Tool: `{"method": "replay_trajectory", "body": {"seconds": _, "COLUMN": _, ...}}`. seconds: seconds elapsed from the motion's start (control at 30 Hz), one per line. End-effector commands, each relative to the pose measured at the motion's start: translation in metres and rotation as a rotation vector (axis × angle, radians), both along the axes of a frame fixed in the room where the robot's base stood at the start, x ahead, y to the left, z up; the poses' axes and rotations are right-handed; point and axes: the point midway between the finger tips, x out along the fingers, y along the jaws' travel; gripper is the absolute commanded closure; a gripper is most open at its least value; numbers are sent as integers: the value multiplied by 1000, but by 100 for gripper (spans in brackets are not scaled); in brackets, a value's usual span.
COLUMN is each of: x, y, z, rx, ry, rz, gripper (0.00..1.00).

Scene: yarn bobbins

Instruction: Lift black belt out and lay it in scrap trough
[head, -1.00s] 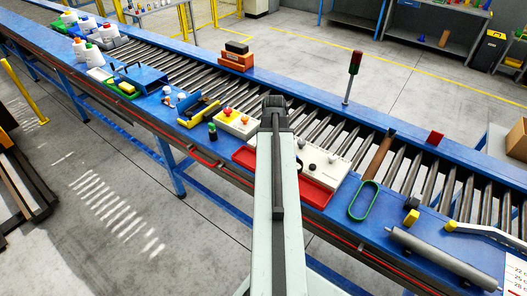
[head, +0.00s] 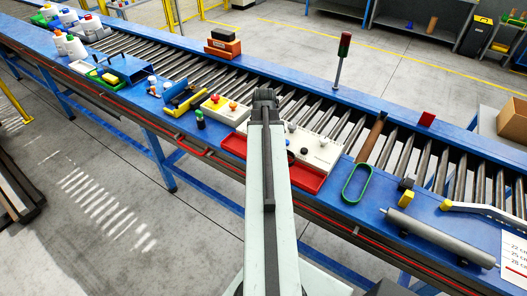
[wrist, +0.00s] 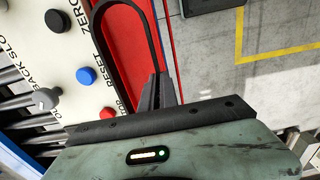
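The black belt (wrist: 157,40) is a long narrow loop in the wrist view. It stretches up from my gripper across the red trough (wrist: 179,60), and its left strand runs along the edge of the white button panel. My gripper (wrist: 158,88) has its dark fingers close together around the loop's right strand, near its lower end. In the head view my arm hides the gripper and the middle of the red trough (head: 310,180); only a small dark piece of the belt shows beside the arm. I cannot tell how far the belt is above the trough floor.
The white panel (head: 318,150) with knobs stands behind the trough. A green belt loop (head: 346,184) lies to the right, then a grey roller (head: 440,238). A box with red and orange knobs (head: 230,110) stands to the left. A beacon post (head: 338,70) rises behind the rollers.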

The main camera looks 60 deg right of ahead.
Motion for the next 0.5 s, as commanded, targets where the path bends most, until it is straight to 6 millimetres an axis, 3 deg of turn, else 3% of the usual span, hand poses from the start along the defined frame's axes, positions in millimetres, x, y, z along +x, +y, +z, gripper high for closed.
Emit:
{"method": "replay_trajectory", "body": {"seconds": 0.03, "x": 0, "y": 0, "z": -15, "rx": 0, "ry": 0, "rz": 0, "gripper": 100}}
{"method": "replay_trajectory", "body": {"seconds": 0.2, "x": 0, "y": 0, "z": -38, "rx": 0, "ry": 0, "rz": 0, "gripper": 100}}
{"method": "replay_trajectory", "body": {"seconds": 0.5, "x": -2, "y": 2, "z": -55, "rx": 5, "ry": 4, "rz": 0, "gripper": 100}}
